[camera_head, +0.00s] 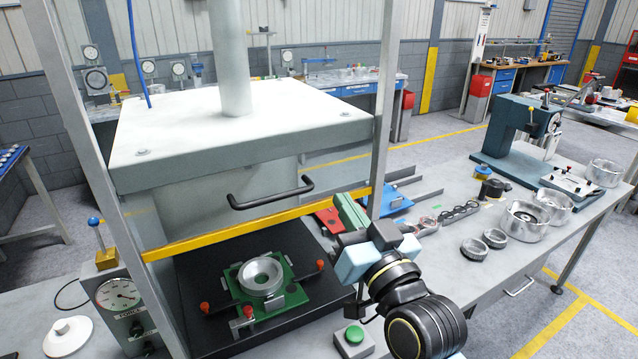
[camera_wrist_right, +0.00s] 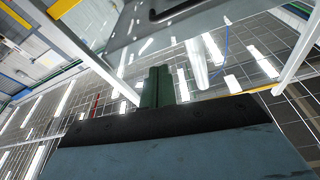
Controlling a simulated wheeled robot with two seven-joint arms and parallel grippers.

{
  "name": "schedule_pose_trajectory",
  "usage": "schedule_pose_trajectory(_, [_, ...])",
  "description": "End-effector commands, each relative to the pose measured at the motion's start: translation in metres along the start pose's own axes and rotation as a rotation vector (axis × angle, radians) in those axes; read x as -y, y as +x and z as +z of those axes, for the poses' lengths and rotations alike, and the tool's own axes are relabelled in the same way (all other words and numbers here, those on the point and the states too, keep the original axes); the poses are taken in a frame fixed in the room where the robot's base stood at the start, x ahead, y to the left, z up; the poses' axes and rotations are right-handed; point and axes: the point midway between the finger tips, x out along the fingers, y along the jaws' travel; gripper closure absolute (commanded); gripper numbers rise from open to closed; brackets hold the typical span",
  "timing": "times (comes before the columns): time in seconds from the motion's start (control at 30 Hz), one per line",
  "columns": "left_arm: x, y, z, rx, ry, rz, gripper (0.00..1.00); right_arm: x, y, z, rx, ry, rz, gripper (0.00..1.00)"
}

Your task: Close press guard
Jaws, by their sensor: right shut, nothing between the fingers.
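The press guard (camera_head: 262,222) is a clear panel with a yellow lower edge and a black bar handle (camera_head: 270,194). It stands raised, with an open gap between its yellow edge and the black press bed. The handle also shows at the top of the right wrist view (camera_wrist_right: 176,12). My right gripper (camera_head: 346,203) reaches in from the lower right, its green fingers shut and empty. They show just under the right end of the yellow edge, to the right of and below the handle, apart from it. The fingers also show in the wrist view (camera_wrist_right: 157,72). My left gripper is out of view.
A metal ring part (camera_head: 262,277) sits in a green fixture on the press bed. A green button box (camera_head: 352,341) stands in front. A force gauge (camera_head: 119,297) is at left. Metal housings (camera_head: 526,218) and a teal bench press (camera_head: 525,125) stand on the right table.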

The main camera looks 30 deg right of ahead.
Motion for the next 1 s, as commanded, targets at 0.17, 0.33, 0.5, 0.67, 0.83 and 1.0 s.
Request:
schedule_pose_trajectory(0.17, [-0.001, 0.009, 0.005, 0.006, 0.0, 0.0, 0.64, 0.0, 0.005, -0.007, -0.027, 0.002, 0.001, 1.0])
schedule_pose_trajectory(0.33, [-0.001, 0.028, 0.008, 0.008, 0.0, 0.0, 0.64, -0.001, 0.018, -0.005, -0.027, 0.002, 0.001, 1.0])
schedule_pose_trajectory(0.5, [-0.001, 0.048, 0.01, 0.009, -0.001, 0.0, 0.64, -0.001, 0.032, -0.004, -0.025, 0.002, 0.0, 1.0])
schedule_pose_trajectory(0.67, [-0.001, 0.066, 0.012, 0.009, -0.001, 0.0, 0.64, -0.001, 0.044, -0.004, -0.024, 0.002, 0.0, 1.0])
schedule_pose_trajectory(0.83, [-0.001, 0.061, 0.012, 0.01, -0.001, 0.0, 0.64, 0.001, 0.072, -0.011, -0.017, 0.002, 0.0, 1.0])
schedule_pose_trajectory(1.0, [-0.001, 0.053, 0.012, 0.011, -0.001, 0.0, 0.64, 0.001, 0.102, -0.012, -0.018, 0.003, 0.001, 1.0])
